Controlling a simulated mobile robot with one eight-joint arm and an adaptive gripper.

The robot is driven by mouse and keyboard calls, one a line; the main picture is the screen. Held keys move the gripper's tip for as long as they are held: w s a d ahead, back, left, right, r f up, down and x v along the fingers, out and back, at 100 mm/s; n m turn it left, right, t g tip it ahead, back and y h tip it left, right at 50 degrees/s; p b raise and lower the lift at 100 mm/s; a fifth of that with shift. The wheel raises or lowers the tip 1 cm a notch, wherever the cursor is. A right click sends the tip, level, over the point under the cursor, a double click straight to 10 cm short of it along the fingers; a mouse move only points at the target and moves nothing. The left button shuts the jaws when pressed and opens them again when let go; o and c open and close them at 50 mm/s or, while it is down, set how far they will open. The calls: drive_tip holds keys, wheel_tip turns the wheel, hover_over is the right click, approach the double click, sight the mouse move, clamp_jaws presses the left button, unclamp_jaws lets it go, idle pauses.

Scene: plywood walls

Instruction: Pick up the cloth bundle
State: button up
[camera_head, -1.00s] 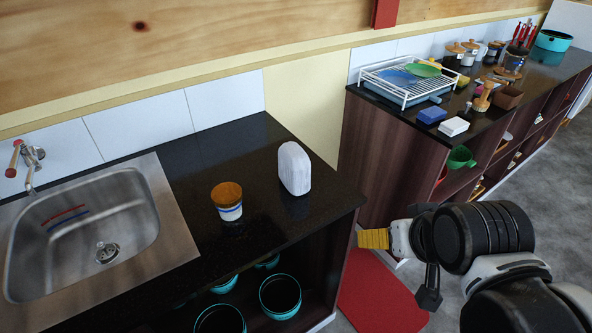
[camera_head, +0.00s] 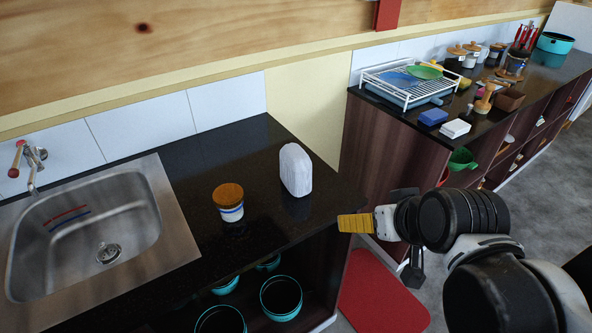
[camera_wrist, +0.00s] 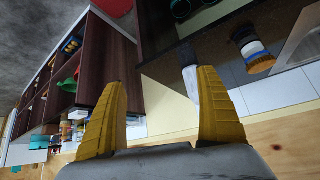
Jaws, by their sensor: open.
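The cloth bundle appears to be the white, rounded upright object (camera_head: 295,170) on the dark counter right of the sink. In the wrist view a pale part of it (camera_wrist: 190,82) shows just beside the right-hand yellow finger, which partly hides it. My gripper (camera_head: 342,224) is to the right of the bundle, near the counter's right end, with its yellow fingers pointing left. In the wrist view my gripper (camera_wrist: 162,78) has its fingers wide apart with nothing held between them. A clear gap separates it from the bundle in the head view.
A jar with a brown lid (camera_head: 229,202) stands left of the bundle. The steel sink (camera_head: 150,232) is farther left. Teal-rimmed pots (camera_head: 281,296) sit on the shelf below. A second counter with a dish rack (camera_head: 404,84) and small items stands behind right. A red mat (camera_head: 385,295) lies below.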

drive_tip(key=w+a+n+t+y, duration=0.25)
drive_tip(key=w+a, duration=0.35)
drive_tip(key=w, duration=0.5)
drive_tip(key=n+t+y, duration=0.2)
approach(302, 167)
drive_tip(key=shift+m+g, duration=0.25)
drive_tip(key=x, duration=0.4)
drive_tip(key=shift+w+r, duration=0.1)
drive_tip(key=shift+w, duration=0.4)
drive_tip(key=b+x, duration=0.2)
drive_tip(key=x, duration=0.3)
drive_tip(key=shift+w+a, duration=0.1)
drive_tip(key=b+x, duration=0.1)
drive_tip(key=x, duration=0.2)
drive_tip(key=b+x, duration=0.1)
drive_tip(key=x, duration=0.1)
drive_tip(key=shift+w+b, duration=0.3)
drive_tip(key=shift+w, duration=0.15)
drive_tip(key=c, duration=1.3)
